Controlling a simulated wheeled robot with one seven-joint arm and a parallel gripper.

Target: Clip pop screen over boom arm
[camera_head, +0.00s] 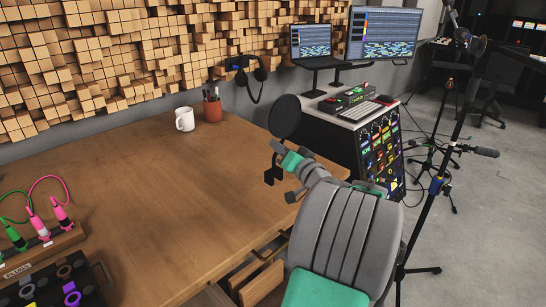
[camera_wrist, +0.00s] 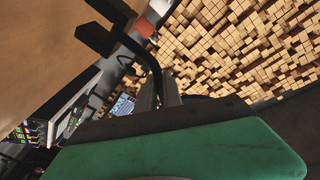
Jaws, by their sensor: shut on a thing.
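The pop screen (camera_head: 285,116) is a round black disc with a thin dark neck and a black clip (camera_head: 272,172) below it. My gripper (camera_head: 279,150) is shut on the pop screen and holds it above the right part of the wooden table. In the wrist view my fingers (camera_wrist: 165,92) close on the dark neck, and the clip (camera_wrist: 105,32) sticks out at the upper left. The boom arm (camera_head: 460,120) is on a black stand at the right, slanting up, with a microphone (camera_head: 463,37) near its top. The clip is well apart from it.
The wooden table (camera_head: 170,200) holds a white mug (camera_head: 185,119), a brown pen cup (camera_head: 212,108) and a plug board (camera_head: 40,245). A rack cabinet (camera_head: 385,150) with a laptop (camera_head: 312,45) and monitor stands behind. Another microphone (camera_head: 487,152) sticks out at the right. Open drawers are at the front.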

